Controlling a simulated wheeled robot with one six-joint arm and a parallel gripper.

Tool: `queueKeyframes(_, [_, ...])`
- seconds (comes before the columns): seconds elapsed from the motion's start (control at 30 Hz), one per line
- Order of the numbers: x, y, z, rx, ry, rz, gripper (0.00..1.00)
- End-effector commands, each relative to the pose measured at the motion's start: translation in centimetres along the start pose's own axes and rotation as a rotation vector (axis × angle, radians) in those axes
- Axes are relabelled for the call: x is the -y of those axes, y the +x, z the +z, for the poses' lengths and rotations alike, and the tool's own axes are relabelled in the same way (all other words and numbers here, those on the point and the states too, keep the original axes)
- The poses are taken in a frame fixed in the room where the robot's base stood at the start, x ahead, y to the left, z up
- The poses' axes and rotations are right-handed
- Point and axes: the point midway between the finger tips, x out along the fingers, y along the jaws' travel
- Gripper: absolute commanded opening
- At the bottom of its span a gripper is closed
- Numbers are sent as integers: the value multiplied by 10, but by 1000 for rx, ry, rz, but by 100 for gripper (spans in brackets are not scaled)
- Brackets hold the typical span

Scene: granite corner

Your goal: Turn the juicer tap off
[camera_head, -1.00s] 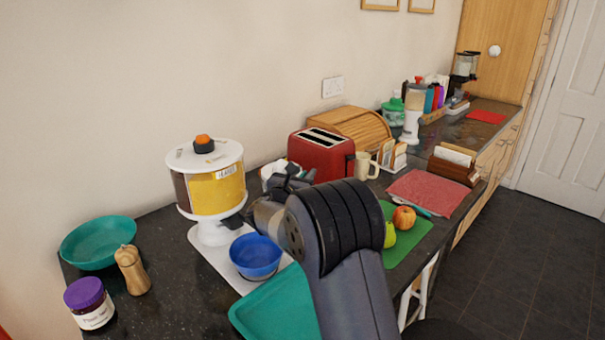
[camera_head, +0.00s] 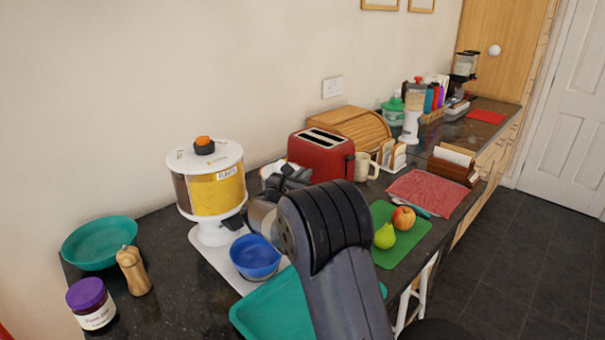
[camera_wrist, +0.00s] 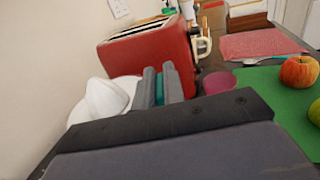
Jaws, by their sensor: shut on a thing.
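The white juicer, with a pointed cone (camera_wrist: 105,98) on a round top, stands left of my fingers in the wrist view. In the head view only a bit of white (camera_head: 268,171) shows behind my wrist; the rest is hidden. My gripper (camera_wrist: 160,84) is shut on a small teal piece (camera_wrist: 160,88), which looks like the juicer tap. The piece shows as a narrow strip between the two grey fingers, beside the juicer. The tap's angle cannot be told. In the head view my gripper (camera_head: 298,174) is in front of the red toaster, its tips partly hidden.
The red toaster (camera_head: 320,157) stands just behind my gripper. A maroon cup (camera_wrist: 218,83) is close on the right. A yellow-filled dispenser (camera_head: 217,192) and blue bowl (camera_head: 255,258) stand left of my arm. A green mat (camera_head: 411,240) with fruit lies right.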

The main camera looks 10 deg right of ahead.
Motion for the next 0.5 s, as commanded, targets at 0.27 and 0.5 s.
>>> queueKeyframes(0.27, [-1, 0, 2, 0, 0, -163, 0])
queueKeyframes(0.5, [0, 0, 1, 0, 0, -181, 0])
